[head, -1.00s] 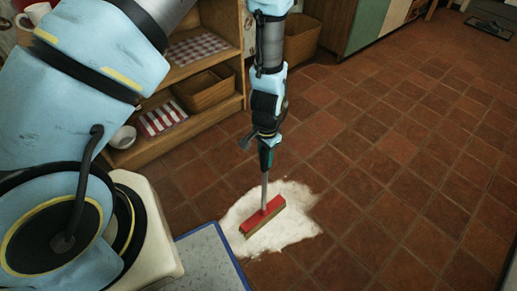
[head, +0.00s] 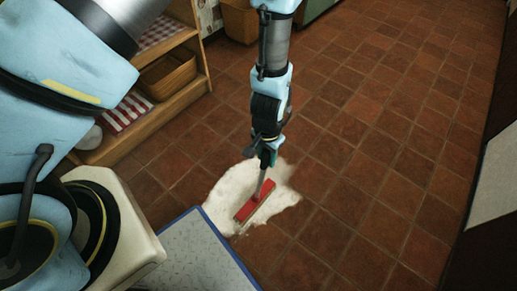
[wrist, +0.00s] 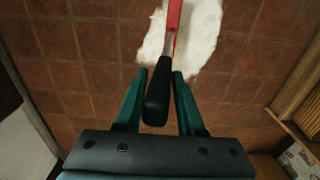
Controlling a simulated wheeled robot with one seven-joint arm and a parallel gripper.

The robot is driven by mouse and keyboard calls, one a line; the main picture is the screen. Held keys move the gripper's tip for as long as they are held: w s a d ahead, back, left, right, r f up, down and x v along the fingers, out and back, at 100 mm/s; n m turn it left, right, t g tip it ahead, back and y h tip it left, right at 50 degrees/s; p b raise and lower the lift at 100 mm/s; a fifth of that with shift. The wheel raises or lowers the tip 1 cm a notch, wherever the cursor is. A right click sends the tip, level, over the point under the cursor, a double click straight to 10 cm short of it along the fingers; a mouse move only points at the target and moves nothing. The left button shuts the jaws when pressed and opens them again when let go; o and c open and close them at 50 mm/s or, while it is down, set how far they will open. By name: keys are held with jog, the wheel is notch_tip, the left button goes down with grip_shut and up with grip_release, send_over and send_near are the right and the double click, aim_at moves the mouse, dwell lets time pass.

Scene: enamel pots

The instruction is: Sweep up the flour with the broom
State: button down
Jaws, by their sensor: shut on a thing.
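The broom has a red head (head: 256,200) with a tan bristle edge. The head rests on the white flour (head: 228,188), which lies as one irregular patch on the tiled floor. My gripper (head: 267,158) is above the patch, pointing down, shut on the broom's handle. In the wrist view the black handle end (wrist: 158,98) sits between the two green fingers of my gripper (wrist: 157,76). The handle's grey shaft runs from there to the red head, over the flour (wrist: 203,35). The bristle tips' contact with the floor is hard to see.
A wooden shelf (head: 150,113) with baskets and checked cloths stands at the left. A grey panel with a blue edge (head: 190,255) is in front, close to the flour. Dark furniture (head: 490,220) is at the right. The tiles right of the flour are clear.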

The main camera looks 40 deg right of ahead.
jog(key=s+d+p, duration=0.2)
jog(key=s, duration=1)
jog(key=w+a+b, duration=0.1)
jog(key=w+a, duration=0.3)
jog(key=w, duration=1.6)
jog(key=w+a+b, duration=0.1)
jog(key=w+a, duration=0.2)
jog(key=w, duration=1.6)
jog(key=r+p, duration=0.3)
jog(key=shift+w+a+r, duration=0.1)
jog(key=shift+a+r, duration=0.1)
jog(key=shift+r, duration=0.05)
jog(key=shift+a, duration=0.1)
